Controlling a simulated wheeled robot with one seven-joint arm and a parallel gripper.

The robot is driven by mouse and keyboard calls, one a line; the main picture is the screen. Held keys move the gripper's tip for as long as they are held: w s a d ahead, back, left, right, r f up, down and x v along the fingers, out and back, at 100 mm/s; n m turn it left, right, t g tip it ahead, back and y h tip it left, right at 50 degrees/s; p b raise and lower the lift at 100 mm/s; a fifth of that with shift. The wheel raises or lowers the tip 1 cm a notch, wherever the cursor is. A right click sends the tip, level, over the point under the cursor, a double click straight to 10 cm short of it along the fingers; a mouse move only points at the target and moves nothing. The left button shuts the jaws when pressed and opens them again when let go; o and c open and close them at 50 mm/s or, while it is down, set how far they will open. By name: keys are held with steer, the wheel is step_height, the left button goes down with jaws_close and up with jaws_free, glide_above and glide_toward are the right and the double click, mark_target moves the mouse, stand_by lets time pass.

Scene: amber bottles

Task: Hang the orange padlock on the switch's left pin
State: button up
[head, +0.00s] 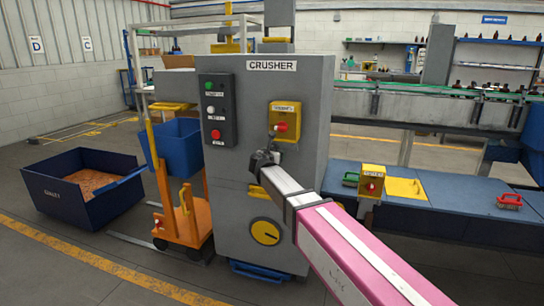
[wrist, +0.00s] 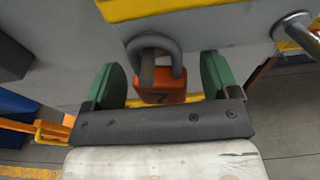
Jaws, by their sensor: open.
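The orange padlock (wrist: 162,92) hangs body down in the wrist view, its grey shackle (wrist: 153,44) just below the edge of a yellow box (wrist: 180,8). It lies between the green fingers of my gripper (wrist: 166,82), which is open with a gap on each side. A pale grey bar shows inside the shackle; whether this is the left pin is unclear. A metal pin (wrist: 292,25) sticks out at the upper right. In the head view, my gripper (head: 264,160) is at the crusher front, below left of the yellow switch (head: 285,120) with its red knob. The padlock is hidden there.
The grey crusher (head: 225,215) carries a button panel (head: 217,110). An orange cart (head: 183,218) and a blue bin (head: 85,185) stand left. The right bench holds a green padlock (head: 350,179), a red padlock (head: 509,201) and another yellow switch box (head: 372,180).

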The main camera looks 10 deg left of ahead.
steer(key=c, duration=1.1)
steer(key=o, duration=1)
steer(key=shift+o, duration=0.2)
steer(key=s+r, duration=0.1)
steer(key=s, duration=0.9)
steer(key=shift+s+a+r, duration=0.3)
steer(key=shift+s+a, duration=0.05)
steer(key=shift+a, duration=0.05)
